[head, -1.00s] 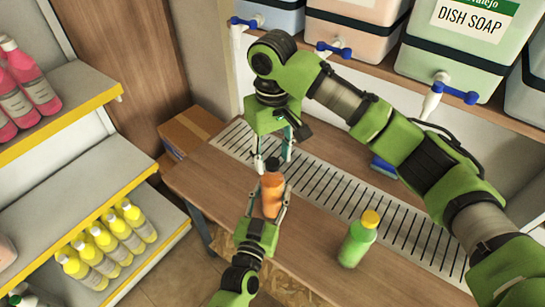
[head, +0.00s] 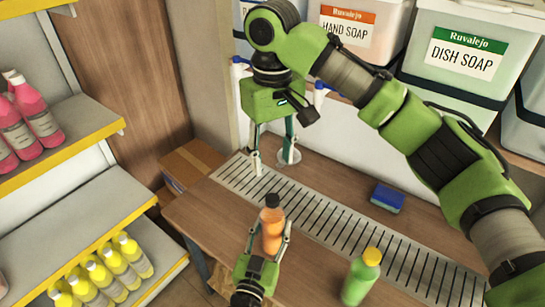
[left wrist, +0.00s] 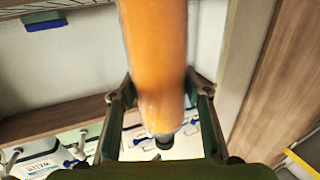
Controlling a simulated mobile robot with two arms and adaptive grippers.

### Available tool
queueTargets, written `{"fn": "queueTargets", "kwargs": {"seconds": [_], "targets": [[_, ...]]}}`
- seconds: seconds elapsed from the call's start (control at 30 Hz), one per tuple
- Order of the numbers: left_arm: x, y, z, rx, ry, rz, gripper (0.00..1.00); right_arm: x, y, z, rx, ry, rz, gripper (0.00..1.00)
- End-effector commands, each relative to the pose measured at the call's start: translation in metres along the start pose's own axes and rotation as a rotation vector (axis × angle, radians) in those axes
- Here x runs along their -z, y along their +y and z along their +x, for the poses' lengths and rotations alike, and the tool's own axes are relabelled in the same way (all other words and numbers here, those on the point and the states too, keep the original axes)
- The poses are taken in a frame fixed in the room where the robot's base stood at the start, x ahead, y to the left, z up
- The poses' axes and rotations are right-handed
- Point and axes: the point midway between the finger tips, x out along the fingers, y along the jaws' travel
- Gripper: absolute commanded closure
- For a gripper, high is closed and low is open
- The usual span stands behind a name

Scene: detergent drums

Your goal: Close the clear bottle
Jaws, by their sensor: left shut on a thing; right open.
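The clear bottle (head: 272,236) holds orange liquid and stands nearly upright over the counter, with a dark cap (head: 271,200) on its neck. My left gripper (head: 268,240) is shut around the bottle's body from the near side. In the left wrist view the orange body (left wrist: 155,55) runs between the fingers, and the dark cap (left wrist: 165,141) shows at its far end. I cannot tell how tightly the cap sits. My right gripper (head: 272,162) is open and empty, pointing down over the slotted strip, behind and apart from the cap.
A green bottle with a yellow cap (head: 362,277) stands on the counter at right. A blue sponge (head: 387,197) lies behind the slotted drain strip (head: 330,221). Soap dispensers (head: 466,58) line the back; stocked shelves (head: 75,237) are at left.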

Motion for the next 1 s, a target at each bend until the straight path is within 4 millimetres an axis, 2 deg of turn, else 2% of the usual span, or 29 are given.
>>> {"fn": "queueTargets", "kwargs": {"seconds": [0.03, 0.1, 0.4, 0.53, 0.67, 1.0], "targets": [[-0.001, 0.000, 0.000, 0.000, -0.002, 0.000, 0.49, 0.000, 0.000, 0.000, 0.000, 0.000, 0.000, 0.58], [-0.001, 0.000, 0.000, 0.000, -0.001, 0.000, 0.37, 0.000, 0.000, 0.000, 0.000, 0.000, 0.000, 0.58], [0.000, 0.000, -0.001, 0.000, -0.001, 0.000, 0.37, 0.000, 0.000, 0.000, 0.000, 0.000, 0.000, 0.58], [-0.002, 0.000, -0.009, 0.000, -0.003, 0.001, 0.37, 0.000, 0.000, 0.000, 0.000, 0.000, 0.000, 0.58], [-0.002, 0.000, -0.029, 0.000, -0.003, 0.001, 0.37, 0.000, 0.000, 0.000, 0.000, 0.000, 0.000, 0.58], [-0.002, 0.000, -0.099, -0.001, -0.004, 0.001, 0.37, 0.000, 0.000, 0.000, 0.000, 0.000, 0.000, 0.58]]}}
